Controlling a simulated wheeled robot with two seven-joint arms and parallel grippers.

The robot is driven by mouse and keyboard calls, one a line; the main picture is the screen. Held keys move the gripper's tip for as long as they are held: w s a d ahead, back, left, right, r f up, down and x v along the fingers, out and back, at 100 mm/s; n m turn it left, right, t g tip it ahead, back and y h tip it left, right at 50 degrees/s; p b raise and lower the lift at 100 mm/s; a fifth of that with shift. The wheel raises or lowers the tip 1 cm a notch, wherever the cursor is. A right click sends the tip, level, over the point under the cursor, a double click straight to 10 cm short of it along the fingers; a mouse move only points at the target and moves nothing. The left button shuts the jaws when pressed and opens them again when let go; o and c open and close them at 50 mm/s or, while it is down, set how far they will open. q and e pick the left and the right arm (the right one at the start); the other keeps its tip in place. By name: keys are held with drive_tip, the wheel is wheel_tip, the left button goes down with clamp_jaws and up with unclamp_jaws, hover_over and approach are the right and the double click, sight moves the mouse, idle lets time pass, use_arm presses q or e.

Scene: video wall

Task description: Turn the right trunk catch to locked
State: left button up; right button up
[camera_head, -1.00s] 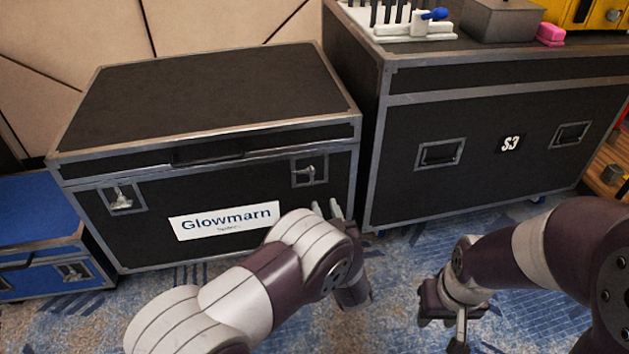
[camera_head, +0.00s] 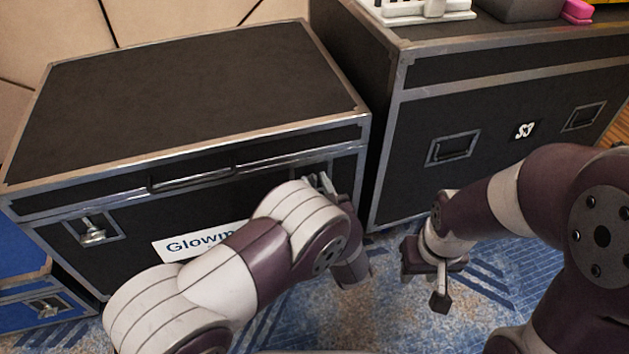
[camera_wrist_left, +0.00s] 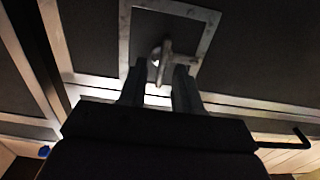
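The black trunk (camera_head: 190,95) with grey metal edges stands at the left, lid down. Its right catch (camera_wrist_left: 163,60) is a small metal turn piece in a rectangular recessed plate, seen in the left wrist view. In the head view my left gripper and arm mostly cover this catch. My left gripper (camera_head: 318,184) is at the catch. In the left wrist view its two fingers (camera_wrist_left: 158,88) are apart, one on each side of the turn piece; contact is unclear. The left catch (camera_head: 93,232) is uncovered. My right gripper (camera_head: 432,272) hangs over the carpet, apart from the trunk; its opening is unclear.
A taller black case (camera_head: 480,110) marked S3 stands close to the trunk's right side. A blue case (camera_head: 30,285) is at the lower left. A white "Glowmarn" label (camera_head: 195,243) is partly behind my left arm. Blue patterned carpet (camera_head: 500,285) is clear in front.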

use_arm(q)
drive_tip(key=shift+c, duration=0.3)
clamp_jaws()
